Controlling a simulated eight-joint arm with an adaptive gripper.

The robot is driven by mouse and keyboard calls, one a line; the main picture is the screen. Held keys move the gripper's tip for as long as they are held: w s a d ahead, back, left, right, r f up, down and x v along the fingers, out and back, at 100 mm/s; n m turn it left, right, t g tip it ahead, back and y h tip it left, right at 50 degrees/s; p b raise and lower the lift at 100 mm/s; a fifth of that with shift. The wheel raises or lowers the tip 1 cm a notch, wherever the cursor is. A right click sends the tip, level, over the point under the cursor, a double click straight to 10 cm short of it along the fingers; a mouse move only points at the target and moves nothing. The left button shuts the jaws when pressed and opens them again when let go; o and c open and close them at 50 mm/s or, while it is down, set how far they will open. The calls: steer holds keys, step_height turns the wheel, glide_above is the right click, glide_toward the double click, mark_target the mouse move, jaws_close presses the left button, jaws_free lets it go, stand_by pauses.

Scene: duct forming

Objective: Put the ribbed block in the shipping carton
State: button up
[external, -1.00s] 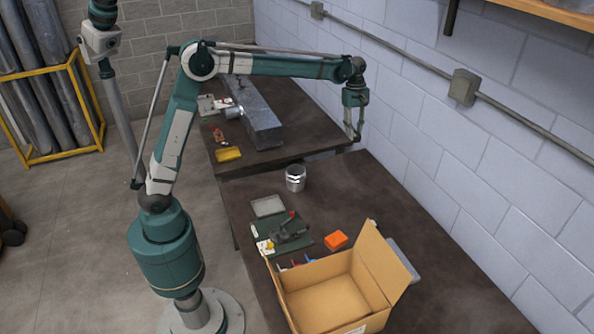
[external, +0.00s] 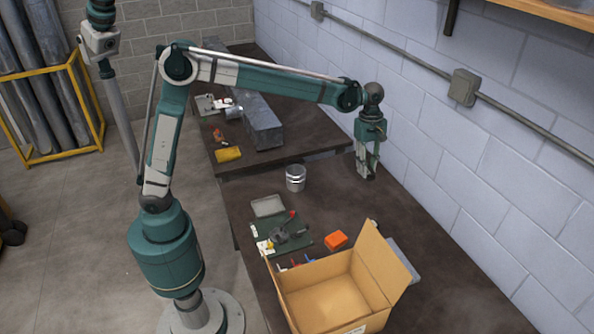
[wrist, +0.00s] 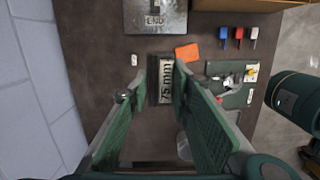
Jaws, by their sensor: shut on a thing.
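My gripper (external: 367,174) is low over the far right part of the near bench, close to the wall. It is shut on a small dark block marked "25 mm" (wrist: 166,80), which sits between the fingertips in the wrist view; I take it as the ribbed block. In the external view the block is mostly hidden by the fingers, and I cannot tell whether it touches the bench. The shipping carton (external: 328,296) stands open at the front of the bench, flaps up, and its inside looks empty. Its edge shows at the top of the wrist view (wrist: 240,5).
An orange block (external: 336,240) lies behind the carton. A green mat (external: 300,244) with a tool, a grey tray (external: 268,206) and a metal can (external: 296,178) stand left. A grey plate marked "END" (wrist: 155,17) lies beside the carton.

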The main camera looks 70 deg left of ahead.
steer(key=s+d, duration=1.1)
steer(key=d, duration=0.5)
glide_above(329, 314)
step_height(329, 314, down, 26)
steer(key=r, duration=0.1)
steer(key=shift+a+f+n, duration=0.3)
steer(key=shift+f, duration=0.4)
steer(key=shift+f, duration=3.1)
steer(key=shift+f, duration=0.15)
steer(key=shift+f+b, duration=0.4)
steer(key=shift+f, duration=1.35)
steer(key=shift+f, duration=0.2)
